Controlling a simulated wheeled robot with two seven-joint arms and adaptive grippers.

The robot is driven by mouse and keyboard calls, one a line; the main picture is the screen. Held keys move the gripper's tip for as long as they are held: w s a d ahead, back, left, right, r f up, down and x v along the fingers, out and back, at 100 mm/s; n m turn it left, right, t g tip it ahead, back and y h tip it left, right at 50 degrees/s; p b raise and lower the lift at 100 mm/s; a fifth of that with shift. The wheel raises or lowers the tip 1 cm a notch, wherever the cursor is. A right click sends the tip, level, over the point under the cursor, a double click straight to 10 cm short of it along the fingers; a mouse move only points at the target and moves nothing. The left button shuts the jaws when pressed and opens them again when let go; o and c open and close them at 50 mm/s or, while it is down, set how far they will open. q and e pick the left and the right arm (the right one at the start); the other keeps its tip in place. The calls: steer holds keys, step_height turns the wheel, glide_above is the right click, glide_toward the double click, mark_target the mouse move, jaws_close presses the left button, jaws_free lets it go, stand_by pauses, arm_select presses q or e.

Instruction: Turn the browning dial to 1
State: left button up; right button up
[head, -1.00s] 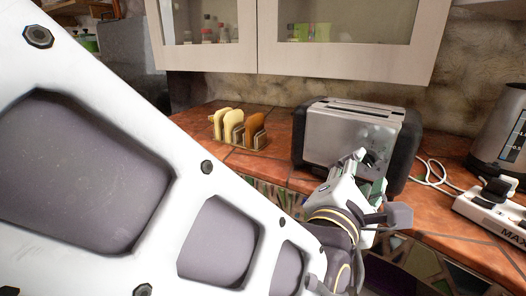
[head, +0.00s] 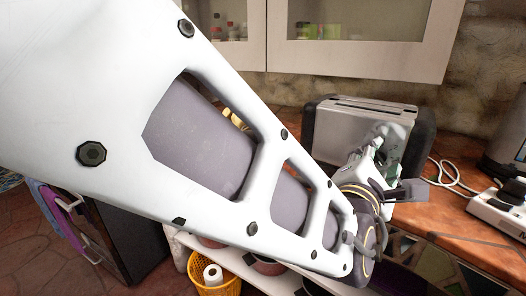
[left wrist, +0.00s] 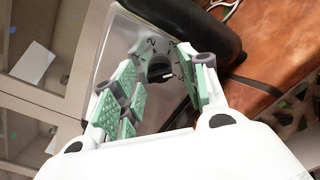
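The silver toaster (head: 345,130) with black ends stands on the counter in the head view. Its dark browning dial (left wrist: 158,68) shows in the left wrist view, with printed numbers around it; a 2 is readable. In the head view the dial is hidden by my left gripper (head: 384,150), which is at the toaster's front. In the left wrist view my left gripper (left wrist: 166,84) is open, its green-padded fingers on either side of the dial. I cannot tell whether they touch it. My right gripper is not in view.
A white power strip (head: 497,212) and a kettle (head: 508,150) stand at the right, with a white cable (head: 447,178) beside the toaster. Wall cabinets (head: 360,55) hang above. My left arm covers much of the counter. A yellow basket (head: 215,286) is below.

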arm_select(q)
jaws_close()
